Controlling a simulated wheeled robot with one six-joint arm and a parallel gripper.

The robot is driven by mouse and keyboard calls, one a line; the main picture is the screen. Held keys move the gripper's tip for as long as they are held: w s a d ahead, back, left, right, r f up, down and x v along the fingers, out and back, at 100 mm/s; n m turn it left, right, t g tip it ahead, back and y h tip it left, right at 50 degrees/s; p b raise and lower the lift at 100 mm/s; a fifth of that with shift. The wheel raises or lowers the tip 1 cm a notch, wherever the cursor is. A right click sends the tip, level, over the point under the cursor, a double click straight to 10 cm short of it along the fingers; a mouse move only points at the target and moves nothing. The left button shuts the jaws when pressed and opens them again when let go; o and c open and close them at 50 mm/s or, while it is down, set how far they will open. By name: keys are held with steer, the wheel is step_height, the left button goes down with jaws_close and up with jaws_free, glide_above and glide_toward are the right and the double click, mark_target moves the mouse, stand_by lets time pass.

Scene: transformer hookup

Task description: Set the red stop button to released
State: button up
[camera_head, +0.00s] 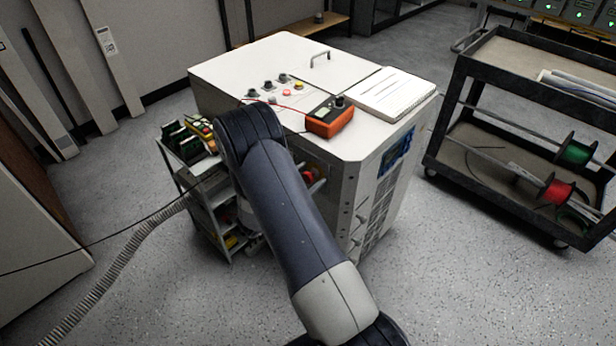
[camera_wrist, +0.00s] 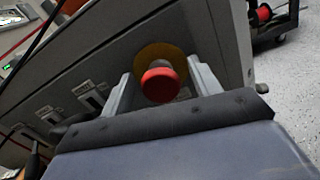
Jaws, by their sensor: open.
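The red stop button (camera_wrist: 160,84) is a round mushroom head on a yellow round plate (camera_wrist: 172,52), on the grey face of a cabinet in the wrist view. My gripper (camera_wrist: 161,74) is open, with one grey finger on each side of the button. Small gaps seem to show between the fingers and the red head. I cannot tell from this angle whether the button is pressed in or out.
A black cart (camera_head: 500,65) with cable spools stands right. Grey floor lies clear between.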

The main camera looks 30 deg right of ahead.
steer(key=shift+c, duration=0.2)
jaws_close()
steer(key=shift+s+a+f+b, duration=0.15)
steer(key=shift+a+b, duration=0.3)
steer(key=shift+b, duration=0.15)
steer(key=shift+o, duration=0.2)
jaws_free()
steer(key=shift+a, duration=0.2)
steer(key=v, duration=1.1)
steer(key=shift+b, duration=0.35)
